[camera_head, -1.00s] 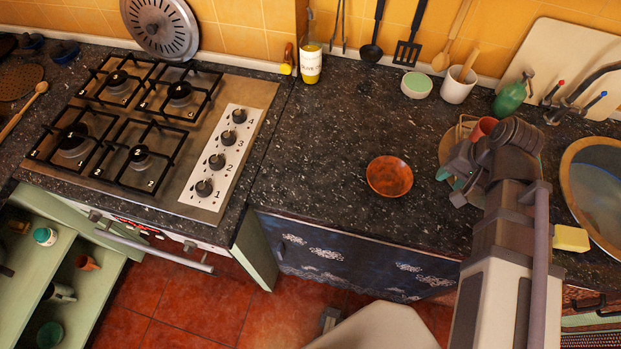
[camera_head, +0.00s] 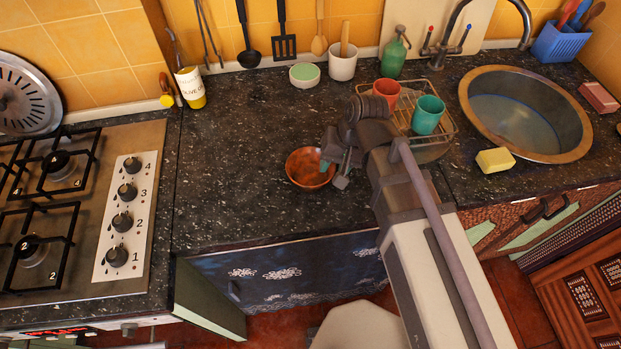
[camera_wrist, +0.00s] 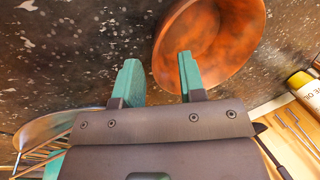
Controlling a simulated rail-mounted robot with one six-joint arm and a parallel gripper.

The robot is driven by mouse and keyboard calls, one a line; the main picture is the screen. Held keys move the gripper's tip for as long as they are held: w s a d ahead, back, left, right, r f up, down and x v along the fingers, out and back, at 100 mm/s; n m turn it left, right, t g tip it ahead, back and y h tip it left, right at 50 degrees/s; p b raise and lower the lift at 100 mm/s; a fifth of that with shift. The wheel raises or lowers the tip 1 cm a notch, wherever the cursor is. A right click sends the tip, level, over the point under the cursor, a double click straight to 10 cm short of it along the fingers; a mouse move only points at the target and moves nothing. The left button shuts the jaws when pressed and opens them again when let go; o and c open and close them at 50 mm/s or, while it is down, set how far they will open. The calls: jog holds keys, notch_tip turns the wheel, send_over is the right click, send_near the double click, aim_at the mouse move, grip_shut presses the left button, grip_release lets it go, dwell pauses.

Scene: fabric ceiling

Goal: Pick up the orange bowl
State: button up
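The orange bowl (camera_head: 310,169) sits upright on the dark speckled counter, left of my arm in the head view. In the wrist view the bowl (camera_wrist: 207,40) fills the top right. My gripper (camera_head: 334,165) is beside the bowl's right side. In the wrist view its two teal fingers (camera_wrist: 158,75) are spread apart with nothing held between them. The right finger overlaps the bowl's near rim in the picture, and the left finger is outside the bowl over the counter. Whether either finger touches the bowl I cannot tell.
A dish rack (camera_head: 440,118) with a red cup (camera_head: 387,92) and a teal cup (camera_head: 428,114) stands right of my gripper. The sink (camera_head: 526,113) and a yellow sponge (camera_head: 495,160) are farther right. The stove (camera_head: 82,215) is at the left. Counter left of the bowl is clear.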

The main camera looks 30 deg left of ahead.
jog(key=b+x, duration=0.1)
jog(key=x, duration=0.2)
jog(key=shift+d+r, duration=0.1)
jog(key=shift+r, duration=0.2)
grip_shut()
